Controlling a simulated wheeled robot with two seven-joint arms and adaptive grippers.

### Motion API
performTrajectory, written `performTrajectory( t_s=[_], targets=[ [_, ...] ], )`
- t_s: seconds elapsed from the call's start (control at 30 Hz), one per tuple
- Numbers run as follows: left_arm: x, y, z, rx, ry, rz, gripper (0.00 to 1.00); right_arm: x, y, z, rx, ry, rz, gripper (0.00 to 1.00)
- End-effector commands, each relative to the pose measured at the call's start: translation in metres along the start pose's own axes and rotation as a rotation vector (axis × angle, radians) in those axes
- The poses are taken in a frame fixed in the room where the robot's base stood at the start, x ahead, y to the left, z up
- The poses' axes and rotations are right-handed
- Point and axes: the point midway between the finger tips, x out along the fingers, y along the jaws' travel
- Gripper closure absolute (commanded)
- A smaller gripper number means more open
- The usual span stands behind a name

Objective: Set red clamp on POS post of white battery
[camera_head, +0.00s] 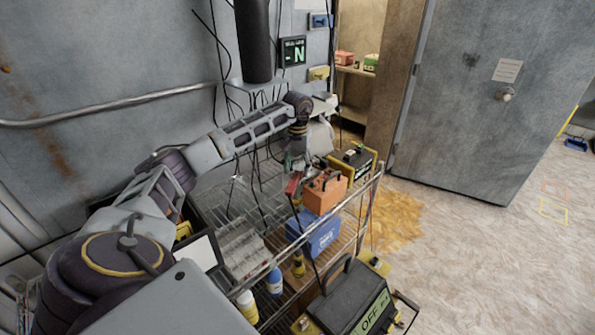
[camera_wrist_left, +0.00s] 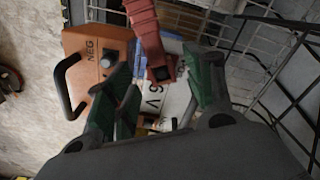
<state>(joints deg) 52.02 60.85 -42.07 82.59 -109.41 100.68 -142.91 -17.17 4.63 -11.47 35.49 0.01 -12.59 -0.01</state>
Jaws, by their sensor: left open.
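My left gripper (camera_head: 296,163) is over the wire rack, beside the orange battery (camera_head: 325,192). In the left wrist view its green fingers (camera_wrist_left: 160,82) are open. The red clamp (camera_wrist_left: 146,32) reaches down from the top of that view, its dark end in the gap between the fingers, apart from both as far as I can tell. The clamp also shows just below the gripper in the head view (camera_head: 292,184). A white surface with black lettering (camera_wrist_left: 172,98), perhaps the white battery, lies behind the clamp and is partly hidden. I cannot make out its POS post.
The orange battery, marked NEG (camera_wrist_left: 92,60), stands beside the left finger. A blue battery (camera_head: 318,236) sits nearer on the wire rack (camera_head: 345,213). A black-and-yellow box (camera_head: 352,159) is behind. A black unit marked OFF (camera_head: 350,298) is at the front. Dark cables hang near my arm.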

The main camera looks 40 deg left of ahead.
Motion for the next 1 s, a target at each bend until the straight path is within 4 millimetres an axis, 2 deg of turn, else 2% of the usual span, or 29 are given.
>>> performTrajectory(
  t_s=[0.2,0.6,0.8,1.0],
  targets=[
    [-0.030,0.000,-0.001,0.000,0.002,0.001,0.47,0.000,-0.001,0.000,0.000,0.000,-0.001,0.60],
    [-0.078,0.001,-0.001,0.000,0.002,0.002,0.47,0.000,-0.001,0.000,0.000,0.000,-0.001,0.60],
    [-0.092,0.000,0.000,0.000,0.001,0.002,0.47,0.000,-0.001,0.000,0.000,0.000,-0.001,0.60],
    [-0.096,0.000,0.000,0.000,-0.001,0.001,0.47,0.000,-0.001,0.000,0.000,0.000,-0.001,0.60]
  ],
)
